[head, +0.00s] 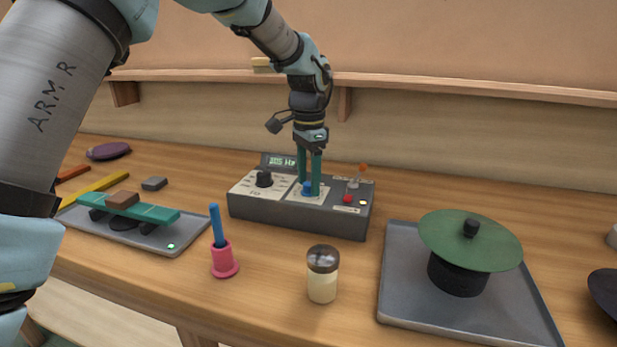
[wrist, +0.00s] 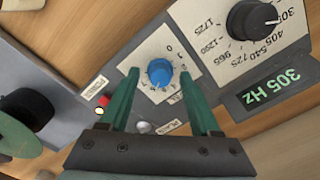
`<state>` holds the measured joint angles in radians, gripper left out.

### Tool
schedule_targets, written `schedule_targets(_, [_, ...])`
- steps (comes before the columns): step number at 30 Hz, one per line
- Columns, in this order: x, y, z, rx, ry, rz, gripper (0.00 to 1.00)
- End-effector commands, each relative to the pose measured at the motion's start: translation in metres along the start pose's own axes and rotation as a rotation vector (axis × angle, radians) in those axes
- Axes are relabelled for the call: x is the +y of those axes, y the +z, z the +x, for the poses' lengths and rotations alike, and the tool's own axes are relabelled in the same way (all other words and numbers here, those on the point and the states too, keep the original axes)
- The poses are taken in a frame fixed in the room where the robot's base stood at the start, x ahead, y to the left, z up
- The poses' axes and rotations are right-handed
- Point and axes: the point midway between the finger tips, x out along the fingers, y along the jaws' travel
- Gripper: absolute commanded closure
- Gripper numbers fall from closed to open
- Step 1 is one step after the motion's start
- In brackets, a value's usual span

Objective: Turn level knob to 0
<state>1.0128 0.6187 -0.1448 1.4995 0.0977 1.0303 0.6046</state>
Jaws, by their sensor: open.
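The control box (head: 290,215) stands on the table, with a blue level knob (head: 308,188) on a white dial plate near its middle. The blue knob also shows in the wrist view (wrist: 160,73), with a white pointer mark and small numbers around it; the exact setting is hard to read. My gripper (head: 310,185) points down over the knob. In the wrist view its green fingers (wrist: 160,90) are open, one on each side of the knob, with visible gaps to it.
A black frequency knob (head: 264,179) is left of the blue one, below a display (wrist: 275,90) reading 305 Hz. A jar (head: 322,274) and pink cup (head: 223,259) stand in front.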

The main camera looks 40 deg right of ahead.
Motion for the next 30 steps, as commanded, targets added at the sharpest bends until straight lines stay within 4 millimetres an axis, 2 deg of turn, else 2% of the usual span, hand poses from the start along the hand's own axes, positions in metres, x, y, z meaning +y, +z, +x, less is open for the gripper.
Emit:
schedule_targets(6, [-0.0001,0.0001,0.0002,0.000,0.000,0.000,0.37])
schedule_targets(23, [-0.0002,0.0001,-0.0003,0.000,0.000,-0.001,1.00])
schedule_targets(30, [-0.0002,0.0000,-0.0004,0.000,0.000,-0.001,1.00])
